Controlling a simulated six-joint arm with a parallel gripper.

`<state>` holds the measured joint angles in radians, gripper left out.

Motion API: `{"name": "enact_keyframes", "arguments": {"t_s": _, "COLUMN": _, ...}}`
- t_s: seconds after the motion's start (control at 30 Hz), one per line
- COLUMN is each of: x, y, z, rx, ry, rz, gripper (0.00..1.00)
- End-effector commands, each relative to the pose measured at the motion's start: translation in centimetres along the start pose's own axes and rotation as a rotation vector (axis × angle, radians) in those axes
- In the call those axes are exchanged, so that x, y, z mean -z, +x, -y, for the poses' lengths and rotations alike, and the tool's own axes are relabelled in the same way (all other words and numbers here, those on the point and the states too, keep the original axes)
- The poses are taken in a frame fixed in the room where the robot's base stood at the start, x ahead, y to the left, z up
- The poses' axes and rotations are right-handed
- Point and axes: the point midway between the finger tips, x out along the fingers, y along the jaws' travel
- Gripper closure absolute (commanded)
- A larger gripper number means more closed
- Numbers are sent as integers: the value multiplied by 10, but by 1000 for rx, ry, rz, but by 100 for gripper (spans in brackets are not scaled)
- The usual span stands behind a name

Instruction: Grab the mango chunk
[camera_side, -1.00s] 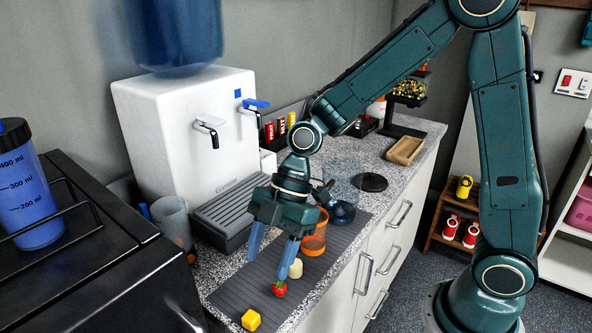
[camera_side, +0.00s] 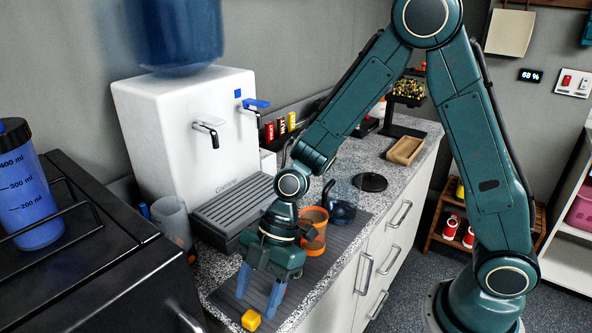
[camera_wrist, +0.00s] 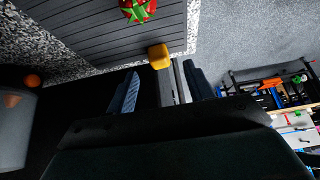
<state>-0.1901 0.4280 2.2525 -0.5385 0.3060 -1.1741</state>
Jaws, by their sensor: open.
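The mango chunk (camera_side: 251,320) is a small yellow-orange cube on the near end of the dark grey ribbed mat (camera_side: 225,300). It also shows in the wrist view (camera_wrist: 158,56), near the mat's edge. My gripper (camera_side: 256,298) is open and points down, with its blue fingers just above and behind the chunk in the side view. In the wrist view the chunk appears beyond the gap between my two fingertips (camera_wrist: 161,70). Nothing is held. I cannot tell the exact height of the fingertips over the mat.
A red strawberry with green leaves (camera_wrist: 138,10) lies on the mat in the wrist view; my gripper hides it in the side view. A water dispenser (camera_side: 185,130) and a black appliance (camera_side: 100,265) flank the left side.

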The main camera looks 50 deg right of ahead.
Motion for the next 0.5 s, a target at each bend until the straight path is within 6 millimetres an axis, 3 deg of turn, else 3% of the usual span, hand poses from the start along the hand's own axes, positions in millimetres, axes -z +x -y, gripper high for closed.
{"name": "enact_keyframes", "arguments": {"t_s": 0.23, "x": -1, "y": 26, "z": 1, "rx": 3, "ry": 0, "rz": 1, "gripper": 48}}
{"name": "enact_keyframes", "arguments": {"t_s": 0.5, "x": -1, "y": 34, "z": 0, "rx": 0, "ry": 0, "rz": 1, "gripper": 48}}
